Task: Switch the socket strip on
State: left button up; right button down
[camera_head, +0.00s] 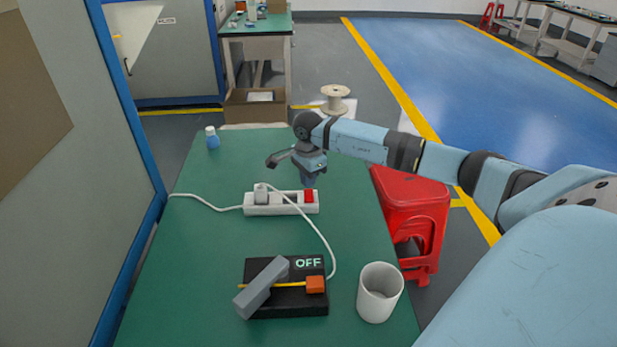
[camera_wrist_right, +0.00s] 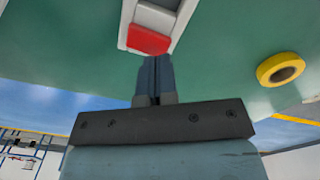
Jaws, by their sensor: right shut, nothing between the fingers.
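The white socket strip (camera_head: 256,210) lies across the middle of the green table, with a white plug (camera_head: 261,193) in it. Its red switch (camera_head: 309,196) is at the right end. My right gripper (camera_head: 308,183) points down just above and behind that end; its fingers are shut and empty. In the right wrist view, the shut fingertips (camera_wrist_right: 154,60) are right at the edge of the red switch (camera_wrist_right: 148,40); I cannot tell whether they touch it. A black device (camera_head: 290,301) at the front shows "OFF". My left gripper is not in view.
A white cup (camera_head: 380,292) stands at the front right of the table (camera_head: 210,280). A blue bottle (camera_head: 212,138) stands at the back left. A yellow roll (camera_wrist_right: 281,69) shows in the right wrist view. White cables run from the strip. A red stool (camera_head: 412,205) stands beside the table.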

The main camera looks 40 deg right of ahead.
aim_at(308, 191)
jog(key=shift+f+b, duration=0.95)
jog(key=shift+f, duration=0.45)
dwell(0.5)
jog(key=shift+s, duration=0.1)
jog(key=shift+r+p, duration=2.05)
jog(key=shift+r, duration=1.45)
